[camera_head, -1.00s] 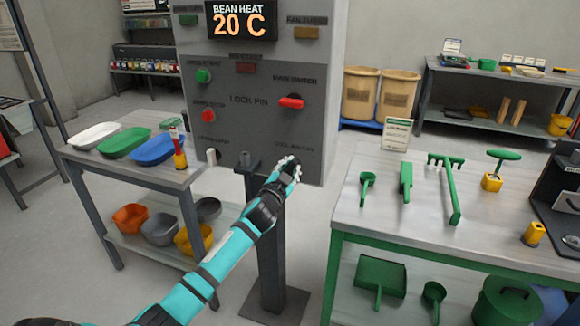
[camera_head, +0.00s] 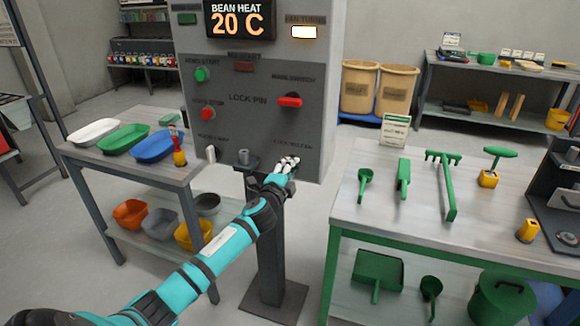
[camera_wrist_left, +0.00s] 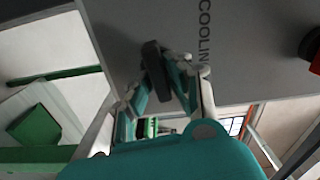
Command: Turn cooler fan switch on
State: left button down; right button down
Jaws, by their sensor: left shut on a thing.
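The grey control panel (camera_head: 225,130) stands upright ahead of me. My left gripper (camera_head: 287,163) is at its lower right corner, in front of a label too blurred to read. In the left wrist view my left gripper (camera_wrist_left: 165,85) is shut on a small dark switch lever (camera_wrist_left: 154,58) that stands out from the panel beside a label starting "COOLIN". In the head view the gripper hides the lever. The indicator lamp (camera_head: 304,32) at the panel's upper right, labelled something like "fan turns", is lit white. My right gripper is not in view.
A bench with trays (camera_head: 110,160) is at left, a table with green tools (camera_head: 350,210) at right. The display (camera_head: 239,19) reads 20 C.

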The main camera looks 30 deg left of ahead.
pick_arm(q)
jog(key=shift+f+m, duration=0.15)
jog(key=shift+m, duration=0.65)
jog(key=c, duration=1.3)
grip_release()
jog(key=v, duration=1.2)
